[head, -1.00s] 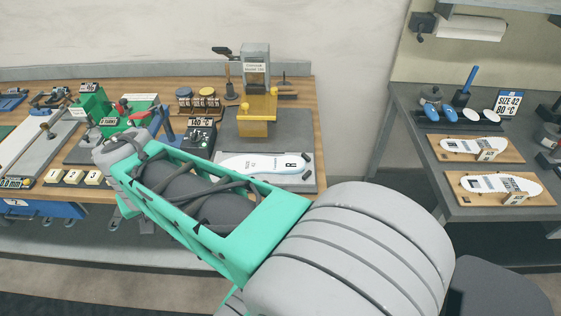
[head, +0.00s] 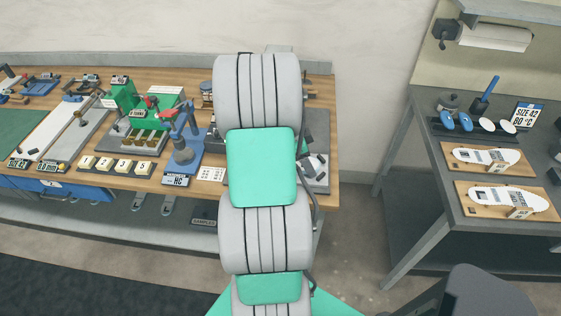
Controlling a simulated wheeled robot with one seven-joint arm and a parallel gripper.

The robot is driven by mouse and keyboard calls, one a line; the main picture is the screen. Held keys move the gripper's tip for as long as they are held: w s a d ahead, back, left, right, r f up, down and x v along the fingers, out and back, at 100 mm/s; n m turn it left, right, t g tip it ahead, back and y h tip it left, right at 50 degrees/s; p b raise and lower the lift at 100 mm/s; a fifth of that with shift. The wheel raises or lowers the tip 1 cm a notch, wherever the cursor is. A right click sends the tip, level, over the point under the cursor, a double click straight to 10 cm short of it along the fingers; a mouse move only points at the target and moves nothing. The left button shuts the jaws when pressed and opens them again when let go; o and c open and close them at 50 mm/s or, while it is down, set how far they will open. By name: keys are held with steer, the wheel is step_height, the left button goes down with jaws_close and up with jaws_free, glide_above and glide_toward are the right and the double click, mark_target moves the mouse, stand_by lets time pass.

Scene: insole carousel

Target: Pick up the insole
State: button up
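A grey plate (head: 322,126) lies on the wooden workbench at centre. My grey and green arm stands upright in front of it and covers most of it. The white insole marked R that lay on this plate is now hidden behind my arm, or nearly so. Two white insole-shaped pieces, an upper one (head: 482,156) and a lower one (head: 500,196), lie on wooden boards on the right table. My gripper cannot be made out; my arm links hide that area.
The wooden workbench (head: 328,88) holds a blue press (head: 184,150), a green machine (head: 160,112) and small cream blocks (head: 116,165) left of my arm. The grey right table (head: 465,205) carries blue-handled tools and a size 42 sign (head: 527,116). Open floor lies between the tables.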

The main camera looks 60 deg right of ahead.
steer(key=c, duration=1.1)
steer(key=shift+w+r, duration=0.1)
steer(key=shift+r, duration=0.05)
